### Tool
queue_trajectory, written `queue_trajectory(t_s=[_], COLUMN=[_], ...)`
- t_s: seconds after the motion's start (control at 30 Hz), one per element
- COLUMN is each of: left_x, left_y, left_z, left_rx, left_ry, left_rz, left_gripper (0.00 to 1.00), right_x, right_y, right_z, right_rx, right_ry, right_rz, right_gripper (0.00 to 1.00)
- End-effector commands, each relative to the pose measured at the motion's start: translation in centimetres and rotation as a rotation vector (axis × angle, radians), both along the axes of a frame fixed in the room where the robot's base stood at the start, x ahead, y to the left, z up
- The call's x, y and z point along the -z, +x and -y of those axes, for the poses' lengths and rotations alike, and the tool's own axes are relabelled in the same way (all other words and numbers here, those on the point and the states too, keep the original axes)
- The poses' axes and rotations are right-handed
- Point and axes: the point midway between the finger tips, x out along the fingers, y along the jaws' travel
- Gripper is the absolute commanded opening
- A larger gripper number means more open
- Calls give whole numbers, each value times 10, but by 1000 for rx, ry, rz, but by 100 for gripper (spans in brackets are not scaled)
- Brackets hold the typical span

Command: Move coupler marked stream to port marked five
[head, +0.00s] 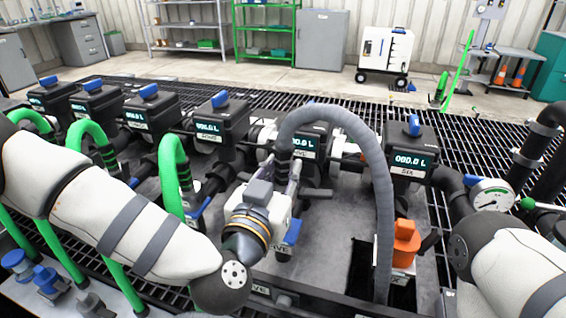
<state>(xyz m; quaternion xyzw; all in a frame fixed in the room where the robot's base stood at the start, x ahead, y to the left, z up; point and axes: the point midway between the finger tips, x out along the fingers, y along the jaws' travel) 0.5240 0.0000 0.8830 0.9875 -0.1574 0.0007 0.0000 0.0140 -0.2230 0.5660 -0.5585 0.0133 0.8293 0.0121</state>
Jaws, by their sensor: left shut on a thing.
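My left gripper (283,172) reaches in from the left and is shut on the dark end of a thick grey hose (345,118). This held coupler (283,158) is mostly hidden by the fingers, and no "stream" mark is readable on it. It is in front of the meter for port five (309,150), whose label shows only partly behind the hose. I cannot tell whether the coupler is seated or just in front of the port. The hose arches up, then drops on the right. My right gripper is not in view; only my right arm shows at lower right.
The port six meter (405,160) stands to the right, with an orange-topped fitting (405,242) below. Several meters with blue handles line the left, with green hoses (174,175) in front. A pressure gauge (491,198) is at right. Black grating (470,140) surrounds the manifold.

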Motion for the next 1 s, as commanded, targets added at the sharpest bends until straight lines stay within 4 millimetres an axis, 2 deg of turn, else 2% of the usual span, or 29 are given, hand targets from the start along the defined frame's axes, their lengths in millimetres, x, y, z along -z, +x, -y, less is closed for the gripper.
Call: queue_trajectory(t_s=[0.03, 0.6, 0.8, 1.0], left_x=[8, 58, 68, 70], left_y=[0, 0, 0, 0], left_z=[0, 0, 0, 0], left_rx=[0, 1, 0, 0], left_ry=[0, -1, -1, -2], left_rz=[-3, -1, 0, 2], left_gripper=[0, 0, 0, 0], right_x=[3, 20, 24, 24], right_y=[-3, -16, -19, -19], right_z=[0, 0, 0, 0], right_rx=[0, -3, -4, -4], right_ry=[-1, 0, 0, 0], right_rz=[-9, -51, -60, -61], right_gripper=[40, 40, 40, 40])
